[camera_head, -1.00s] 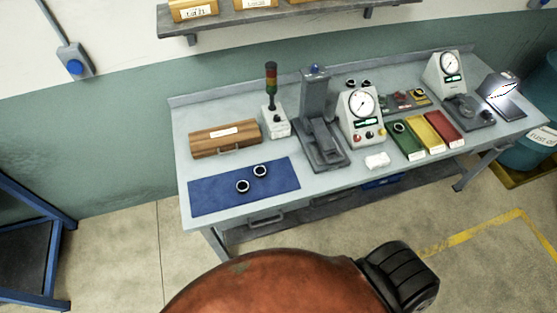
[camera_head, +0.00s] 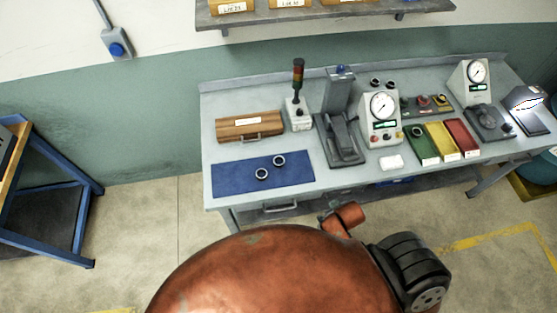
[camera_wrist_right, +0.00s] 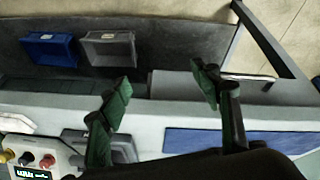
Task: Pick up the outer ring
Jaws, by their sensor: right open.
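Two dark rings with pale rims, a front ring (camera_head: 262,174) and a rear ring (camera_head: 279,160), lie apart on the blue mat (camera_head: 230,181) at the left of the bench in the head view. I cannot tell from their looks which is the outer ring. My right gripper (camera_wrist_right: 163,88) shows in the right wrist view, open and empty, its green-padded fingers spread over the bench's front edge. Part of the blue mat (camera_wrist_right: 240,142) shows to the right of it there, with no ring visible. My left gripper is in neither view.
The grey bench (camera_head: 340,180) carries a wooden box (camera_head: 249,126), a signal lamp (camera_head: 298,95), a press-like device (camera_head: 341,130), dial gauges (camera_head: 381,110) and green, yellow (camera_head: 442,141) and red trays. A drawer handle (camera_head: 280,207) juts from the front. A blue bin (camera_wrist_right: 48,50) sits below.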

